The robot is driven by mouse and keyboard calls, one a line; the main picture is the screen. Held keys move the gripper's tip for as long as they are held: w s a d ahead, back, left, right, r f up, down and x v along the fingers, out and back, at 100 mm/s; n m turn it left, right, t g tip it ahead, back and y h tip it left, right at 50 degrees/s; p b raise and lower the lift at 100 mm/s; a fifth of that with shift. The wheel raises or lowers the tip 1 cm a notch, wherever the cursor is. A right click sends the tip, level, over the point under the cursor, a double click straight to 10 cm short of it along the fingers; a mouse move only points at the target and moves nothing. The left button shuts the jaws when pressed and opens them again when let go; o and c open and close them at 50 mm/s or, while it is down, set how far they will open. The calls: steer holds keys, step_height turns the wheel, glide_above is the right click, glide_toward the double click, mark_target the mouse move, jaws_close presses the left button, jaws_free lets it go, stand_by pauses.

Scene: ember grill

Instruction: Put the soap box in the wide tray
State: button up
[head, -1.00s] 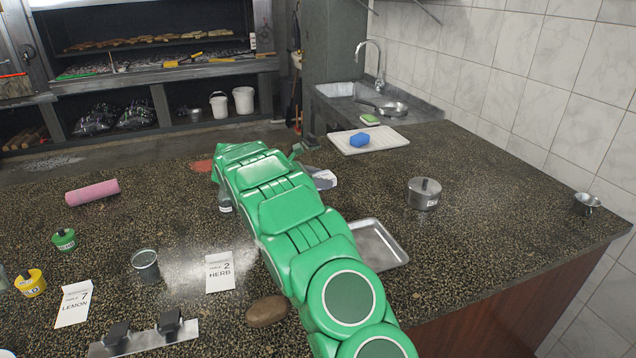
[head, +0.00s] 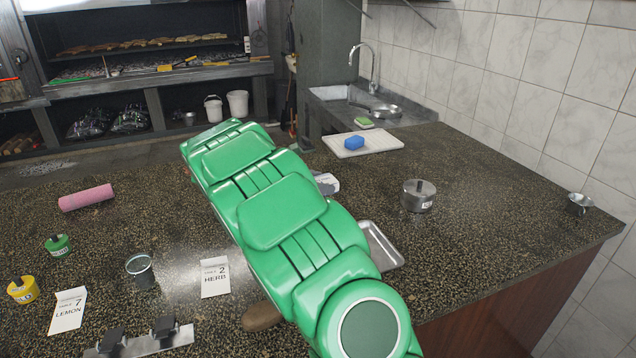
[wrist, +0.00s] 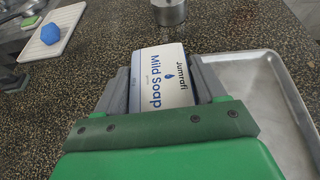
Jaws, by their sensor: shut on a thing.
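In the head view my green arm hides the gripper; a white bit of the box (head: 327,183) shows past the arm. The wide tray (wrist: 258,72), shallow silver metal, lies just right of my gripper in the wrist view. Its right part (head: 383,246) shows beside my arm in the head view, and it looks empty there.
A lidded steel pot (head: 418,196) stands beyond the tray. Order cards, small tins, a brown stone-like object (head: 262,315) and a pink roll (head: 86,197) are on the left.

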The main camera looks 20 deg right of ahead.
steer(key=shift+s+a+r, duration=0.2)
steer(key=shift+s+a, duration=0.05)
steer(key=shift+s, duration=0.25)
steer(key=s+a+g, duration=0.1)
steer(key=s+a, duration=0.1)
steer(key=s, duration=2.5)
steer(key=shift+m, duration=0.4)
steer(key=w+d+f, duration=0.1)
steer(key=w+f, duration=0.1)
steer(key=w, duration=0.2)
steer(key=w+d+f, duration=0.1)
steer(key=w+f, duration=0.2)
steer(key=w, duration=0.1)
steer(key=w+d+f, duration=0.1)
steer(key=w+f, duration=0.2)
steer(key=w, duration=0.1)
steer(key=shift+w+d+f, duration=0.1)
steer(key=shift+w+f, duration=0.55)
steer(key=shift+f, duration=1.6)
steer(key=shift+f, duration=0.15)
steer(key=o, duration=1.1)
